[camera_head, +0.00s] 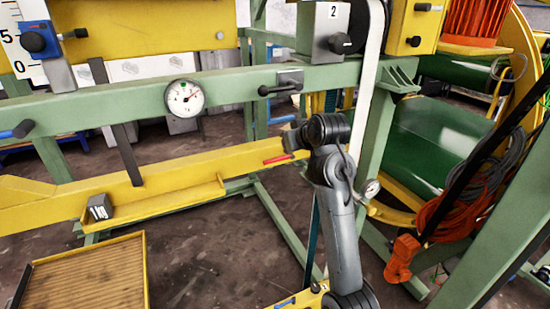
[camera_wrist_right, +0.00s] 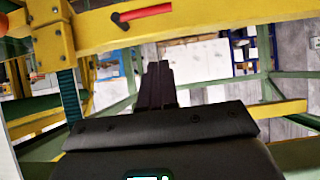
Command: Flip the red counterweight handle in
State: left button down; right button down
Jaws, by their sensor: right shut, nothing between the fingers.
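The red handle (camera_head: 278,159) sticks out to the left along the yellow beam in the head view, just left of my right wrist. In the right wrist view the red handle (camera_wrist_right: 146,13) lies near the top, roughly level, with a dark pivot at its left end on the yellow beam (camera_wrist_right: 215,20). My right gripper (camera_wrist_right: 158,68) is shut and empty. Its fingers point toward the beam, below the handle in that picture, and appear apart from it. In the head view my wrist hides most of the gripper. My left gripper is not in view.
A green frame (camera_head: 110,98) carries a pressure gauge (camera_head: 184,98) and a black lever (camera_head: 280,88). A small dark box (camera_head: 98,208) sits on the yellow ledge. A yellow-rimmed tray (camera_head: 146,270) is at lower left. Orange hoses (camera_head: 455,212) hang at right.

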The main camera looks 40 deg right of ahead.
jog(key=shift+w, duration=0.15)
jog(key=f+p+x, duration=0.1)
jog(key=x, duration=0.5)
jog(key=s+f+p+x, duration=0.1)
jog(key=p+x, duration=0.1)
jog(key=x, duration=0.4)
jog(key=shift+f, duration=0.5)
jog(key=shift+a, duration=0.1)
